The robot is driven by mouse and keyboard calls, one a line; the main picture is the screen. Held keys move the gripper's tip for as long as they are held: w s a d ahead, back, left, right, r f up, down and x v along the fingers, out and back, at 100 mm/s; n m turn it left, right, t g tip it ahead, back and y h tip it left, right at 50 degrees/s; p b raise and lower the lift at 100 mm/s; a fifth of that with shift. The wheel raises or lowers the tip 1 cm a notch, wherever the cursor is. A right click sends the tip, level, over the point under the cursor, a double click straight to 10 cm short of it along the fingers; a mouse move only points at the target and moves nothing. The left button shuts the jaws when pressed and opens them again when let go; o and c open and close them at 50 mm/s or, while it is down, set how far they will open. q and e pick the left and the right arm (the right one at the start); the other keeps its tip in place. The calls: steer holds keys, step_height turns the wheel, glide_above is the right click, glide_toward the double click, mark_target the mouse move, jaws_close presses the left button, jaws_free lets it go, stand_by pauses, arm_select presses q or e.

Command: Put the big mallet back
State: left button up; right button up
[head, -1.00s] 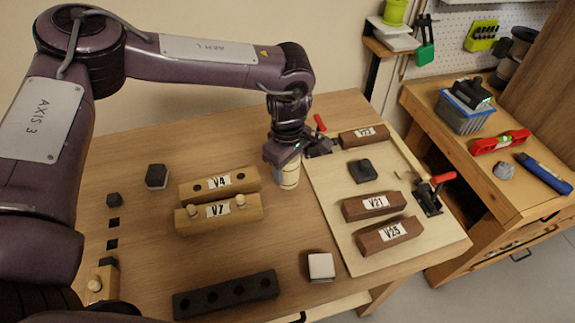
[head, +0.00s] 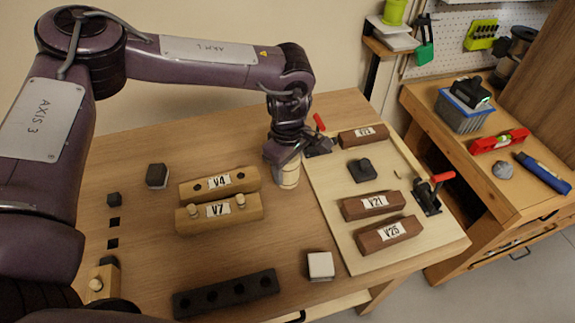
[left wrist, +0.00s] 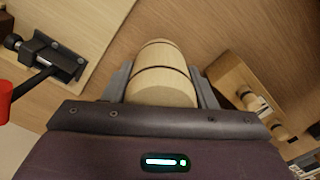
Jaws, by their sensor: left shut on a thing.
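My left gripper (head: 285,155) is shut on a pale wooden cylinder (head: 289,178) with dark bands, which looks like the big mallet's head. The cylinder is upright in the head view, at the left edge of the pale board. In the left wrist view the cylinder (left wrist: 162,80) sits between both fingers. No handle can be made out, and I cannot tell whether the cylinder touches the table. My right gripper is not in view.
The pale board (head: 345,235) carries dark labelled blocks, a black knobbed block (head: 362,170) and red-handled clamps (head: 430,190). Left of the cylinder stand pale blocks V4 (head: 219,183) and V7 (head: 219,212). A black holed rack (head: 226,295) and a white-topped block (head: 320,266) lie in front.

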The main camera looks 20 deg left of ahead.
arm_select(q)
steer(key=shift+f+b, duration=0.85)
steer(key=shift+f, duration=1)
stand_by(2.2)
steer(key=o, duration=1.5)
steer(key=shift+r, duration=0.15)
steer(key=shift+r+p, duration=2.65)
steer(key=shift+r, duration=0.8)
steer(key=shift+f, duration=0.1)
